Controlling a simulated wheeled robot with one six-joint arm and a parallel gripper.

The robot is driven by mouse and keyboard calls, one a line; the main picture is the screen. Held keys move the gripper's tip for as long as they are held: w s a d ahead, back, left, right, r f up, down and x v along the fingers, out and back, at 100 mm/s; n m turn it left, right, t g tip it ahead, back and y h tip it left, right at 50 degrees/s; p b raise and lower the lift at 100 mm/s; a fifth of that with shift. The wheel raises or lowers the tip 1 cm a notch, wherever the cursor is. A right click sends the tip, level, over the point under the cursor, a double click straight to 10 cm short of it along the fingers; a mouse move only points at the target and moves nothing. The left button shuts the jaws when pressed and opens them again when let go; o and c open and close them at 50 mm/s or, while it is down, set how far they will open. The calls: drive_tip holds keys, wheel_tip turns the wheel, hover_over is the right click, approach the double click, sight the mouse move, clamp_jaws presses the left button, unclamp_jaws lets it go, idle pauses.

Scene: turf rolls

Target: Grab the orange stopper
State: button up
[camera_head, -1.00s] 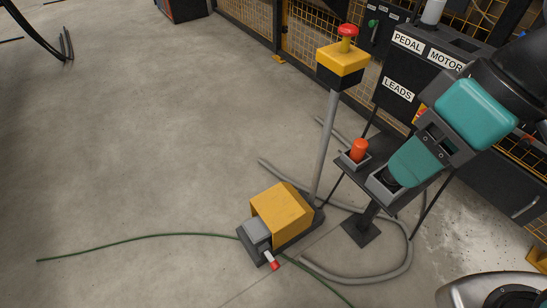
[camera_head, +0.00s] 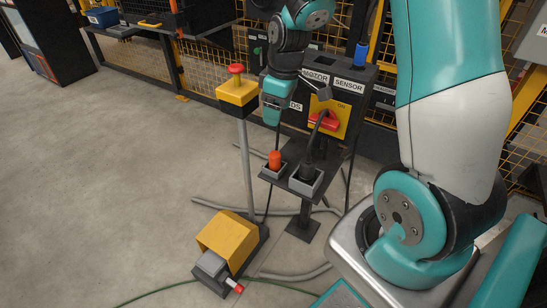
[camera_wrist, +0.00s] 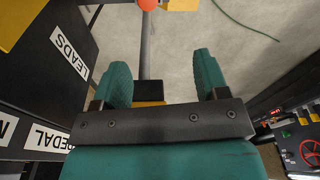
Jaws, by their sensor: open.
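The orange stopper (camera_head: 274,160) stands upright in the left small grey cup on a dark stand (camera_head: 288,184) in the head view. My gripper (camera_head: 271,117) is above it, pointing down, apart from it and empty. In the wrist view its two teal fingers (camera_wrist: 163,82) are spread wide with nothing held between them. An orange-red rounded thing is cut off at the top edge of the wrist view; I cannot tell for certain whether it is the stopper.
A dark upright piece (camera_head: 309,165) stands in the right cup (camera_head: 305,187). A post with a yellow box (camera_head: 237,93) and red button rises to the left. A yellow pedal housing (camera_head: 227,240) lies on the floor. Behind is a dark labelled cabinet (camera_head: 352,105). Floor at left is clear.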

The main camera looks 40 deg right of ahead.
sight(275, 154)
drive_tip(key=f+b, duration=0.1)
drive_tip(key=f, duration=0.3)
drive_tip(key=w+f+b, duration=0.1)
drive_tip(key=f, duration=0.3)
drive_tip(key=f+b, duration=0.1)
drive_tip(key=f, duration=0.3)
drive_tip(key=shift+w+d+f, duration=0.2)
drive_tip(key=shift+w+f, duration=0.05)
drive_tip(key=shift+f, duration=0.1)
drive_tip(key=f, duration=0.1)
drive_tip(key=f+b, duration=0.1)
drive_tip(key=f, duration=0.3)
drive_tip(key=shift+w+d+f, duration=0.1)
drive_tip(key=shift+w+d, duration=0.15)
drive_tip(key=shift+w, duration=0.05)
drive_tip(key=c, duration=1)
